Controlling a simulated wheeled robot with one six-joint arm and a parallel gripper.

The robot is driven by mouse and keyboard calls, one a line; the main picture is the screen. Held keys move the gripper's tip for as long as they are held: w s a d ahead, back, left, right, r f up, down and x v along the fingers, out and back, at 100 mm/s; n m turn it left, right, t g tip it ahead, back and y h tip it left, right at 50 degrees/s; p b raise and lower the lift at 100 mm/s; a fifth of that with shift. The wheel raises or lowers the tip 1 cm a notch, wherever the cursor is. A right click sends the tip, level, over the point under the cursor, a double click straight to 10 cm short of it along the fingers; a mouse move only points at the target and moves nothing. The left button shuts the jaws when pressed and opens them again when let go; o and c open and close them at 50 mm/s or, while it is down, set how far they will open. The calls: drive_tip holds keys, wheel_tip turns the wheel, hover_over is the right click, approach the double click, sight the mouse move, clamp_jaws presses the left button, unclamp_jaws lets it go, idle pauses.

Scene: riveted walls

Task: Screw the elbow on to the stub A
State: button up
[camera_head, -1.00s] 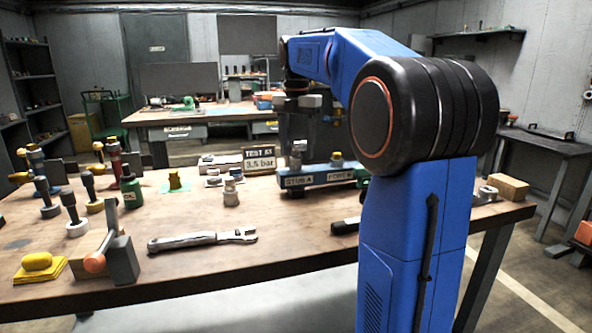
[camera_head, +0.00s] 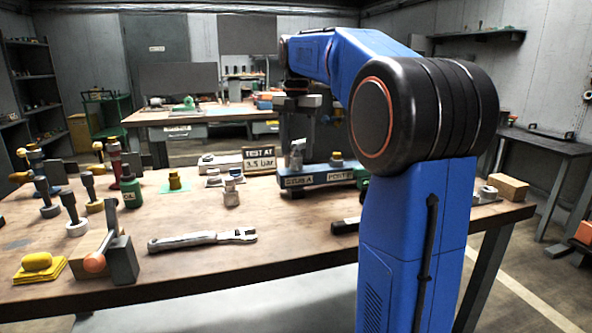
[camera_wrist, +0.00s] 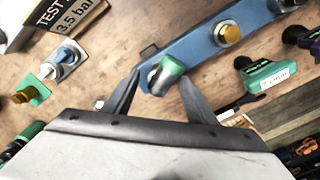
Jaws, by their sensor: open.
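A blue block (camera_head: 322,178) stands on the bench with the label STUB A at its left end and a second label to the right. The elbow (camera_head: 297,153), a small grey fitting, sits upright at the stub A end. In the wrist view the elbow (camera_wrist: 165,77) shows a grey body and a green end, over the blue block (camera_wrist: 205,42). My gripper (camera_wrist: 158,97) is open, with one dark finger on each side of the elbow. I cannot tell whether either finger touches it. The elbow hides the stub's thread.
A brass fitting (camera_head: 337,160) stands on the block's right part. The TEST AT 3.5 bar sign (camera_head: 259,159) stands behind left. A grey fitting (camera_head: 231,192), a green bottle (camera_head: 131,188) and a wrench (camera_head: 203,239) are on the bench.

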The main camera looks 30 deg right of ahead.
wheel_tip(320, 180, up, 12)
idle(0.6)
drive_tip(key=shift+s, duration=0.1)
